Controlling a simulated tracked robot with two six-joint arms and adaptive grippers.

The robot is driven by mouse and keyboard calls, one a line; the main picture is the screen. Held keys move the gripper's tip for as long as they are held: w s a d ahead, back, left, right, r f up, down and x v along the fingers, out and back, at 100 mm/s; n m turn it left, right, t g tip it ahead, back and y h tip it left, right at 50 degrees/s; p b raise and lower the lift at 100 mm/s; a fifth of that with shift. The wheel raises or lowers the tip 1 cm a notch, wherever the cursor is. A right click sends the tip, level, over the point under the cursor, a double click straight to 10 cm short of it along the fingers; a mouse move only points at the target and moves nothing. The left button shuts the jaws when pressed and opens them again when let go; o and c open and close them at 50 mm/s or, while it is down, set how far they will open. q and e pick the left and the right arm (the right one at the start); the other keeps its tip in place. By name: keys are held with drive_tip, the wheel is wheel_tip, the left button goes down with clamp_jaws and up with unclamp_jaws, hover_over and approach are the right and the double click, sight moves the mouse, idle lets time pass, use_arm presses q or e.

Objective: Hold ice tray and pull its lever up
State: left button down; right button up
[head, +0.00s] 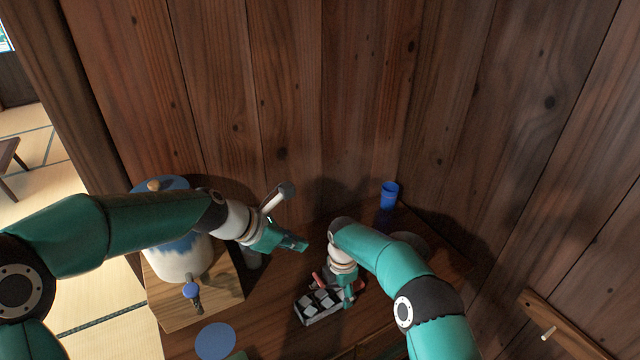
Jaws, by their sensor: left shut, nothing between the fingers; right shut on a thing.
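The ice tray (316,304) is a small dark tray with several pale cubes, lying on the wooden counter at the lower middle. A red part (317,279), perhaps its lever, shows at its far side; the wrist of my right arm partly hides that end. My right gripper (347,300) points down and is shut on the tray's right end. My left gripper (302,246) is shut and empty, held above and behind the tray, apart from it.
A white and blue dispenser (178,262) with a tap stands on a wooden box (215,289) at left. A blue disc (216,341) lies in front. A blue cup (389,194) stands at the back near the wooden wall (345,90). A wooden rail with a peg (560,325) is at right.

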drive_tip(key=o, duration=1.5)
